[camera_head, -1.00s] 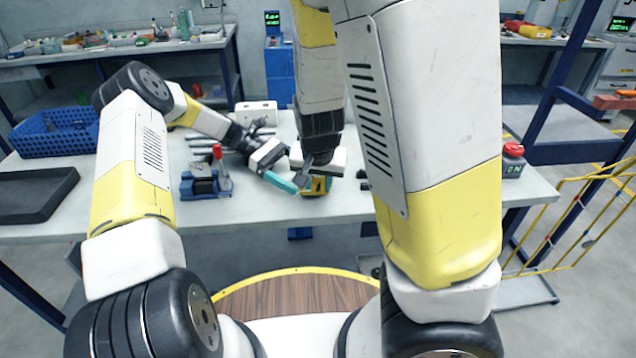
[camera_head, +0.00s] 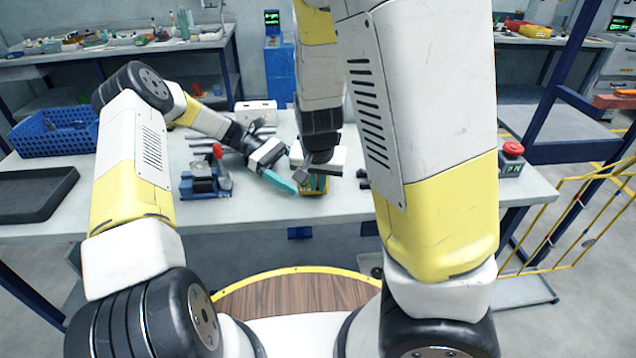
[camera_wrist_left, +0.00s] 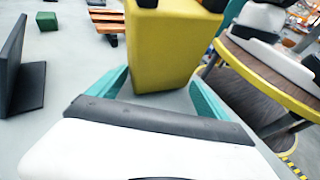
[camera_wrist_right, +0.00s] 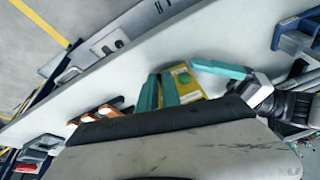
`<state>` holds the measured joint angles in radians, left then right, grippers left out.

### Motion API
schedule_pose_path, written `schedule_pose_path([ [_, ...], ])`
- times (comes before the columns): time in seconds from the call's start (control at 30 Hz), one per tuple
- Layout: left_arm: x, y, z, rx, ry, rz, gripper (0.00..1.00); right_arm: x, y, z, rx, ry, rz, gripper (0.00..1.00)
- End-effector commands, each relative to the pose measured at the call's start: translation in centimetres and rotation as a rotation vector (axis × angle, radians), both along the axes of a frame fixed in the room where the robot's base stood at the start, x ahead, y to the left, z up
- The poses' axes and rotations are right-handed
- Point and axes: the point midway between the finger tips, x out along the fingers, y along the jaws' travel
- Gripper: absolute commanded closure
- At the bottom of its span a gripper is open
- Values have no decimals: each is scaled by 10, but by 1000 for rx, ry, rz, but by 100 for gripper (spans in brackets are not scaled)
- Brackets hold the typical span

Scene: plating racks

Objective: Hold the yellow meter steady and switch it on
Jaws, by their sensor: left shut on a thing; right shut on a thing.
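The yellow meter (camera_head: 322,191) stands on the white table near its front edge, partly hidden by my grippers. In the left wrist view, its yellow body (camera_wrist_left: 165,45) stands between the two teal fingers of my left gripper (camera_wrist_left: 160,76), which holds it low down. My right gripper (camera_wrist_right: 158,76) reaches down from above, its teal fingers nearly together at the meter. The exact part between the right fingertips is hidden.
A blue fixture (camera_head: 203,187) with a red knob stands left of the meter. A blue crate (camera_head: 55,146) and a black tray (camera_head: 35,205) lie further left. A white box (camera_head: 257,108) is behind. A red button box (camera_head: 512,165) sits at the right edge.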

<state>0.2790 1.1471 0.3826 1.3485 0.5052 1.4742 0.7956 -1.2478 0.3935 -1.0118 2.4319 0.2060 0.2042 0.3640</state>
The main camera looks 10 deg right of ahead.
Motion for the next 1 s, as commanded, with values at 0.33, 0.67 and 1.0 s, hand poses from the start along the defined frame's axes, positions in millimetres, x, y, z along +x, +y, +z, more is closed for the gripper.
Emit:
schedule_pose_path([
  [0.33,0,-1,2,-4,1,-1,74,7,-1,6,38,175,-27,100],
  [0.67,0,-1,2,-4,-1,-1,74,7,-1,7,43,196,-26,100],
  [1.0,0,-1,2,-4,0,-1,74,7,-1,7,42,196,-26,70],
])
